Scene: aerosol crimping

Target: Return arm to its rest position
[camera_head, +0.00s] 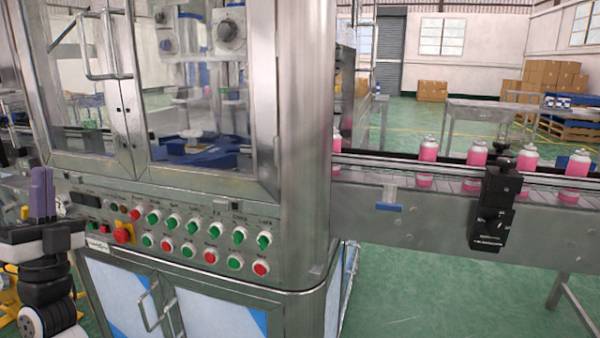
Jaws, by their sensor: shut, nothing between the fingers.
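My gripper (42,193) is at the left edge of the head camera view, with its purple fingers pointing up and shut with nothing between them. My black and white arm links show below it. The gripper is in front of the left end of the machine's control panel (185,265), close to the red emergency stop knob (123,233). I cannot tell whether it touches the panel.
The crimping machine's steel cabinet (303,150) fills the left and middle, its glass doors with handles shut. A conveyor (360,205) carrying several pink cans (475,153) runs right, with a black sensor bracket (492,210) on its side. Green floor (420,300) is clear in front of the conveyor.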

